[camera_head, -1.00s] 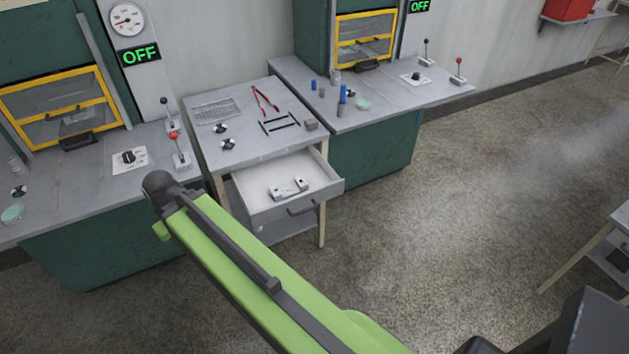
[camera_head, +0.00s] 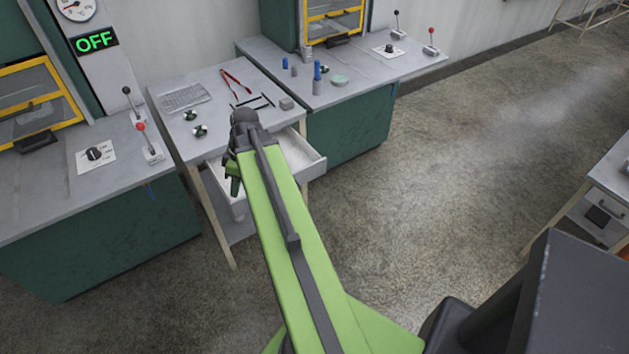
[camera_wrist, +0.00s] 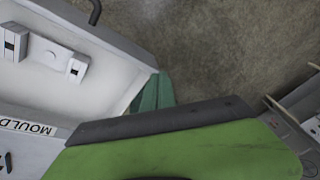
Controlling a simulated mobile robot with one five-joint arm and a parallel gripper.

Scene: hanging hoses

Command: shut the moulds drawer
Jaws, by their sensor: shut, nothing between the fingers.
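The moulds drawer (camera_head: 307,160) stands open under the small grey table between the two machine benches. My arm crosses in front of it and hides its middle and handle in the head view. In the wrist view the open drawer (camera_wrist: 95,75) shows from above, with white mould blocks (camera_wrist: 55,55) inside. A label (camera_wrist: 28,127) reading "MOULD" and a dark handle (camera_wrist: 95,12) also show there. My gripper (camera_head: 234,184) is shut and empty, pointing down over the drawer's left side. I cannot tell whether it touches the drawer.
The tabletop (camera_head: 225,105) above carries a red-handled tool (camera_head: 235,82), knobs (camera_head: 199,131) and a grey block (camera_head: 286,104). Benches stand close on both sides; the left one has a red-knobbed lever (camera_head: 147,142). Open floor (camera_head: 450,150) lies to the right.

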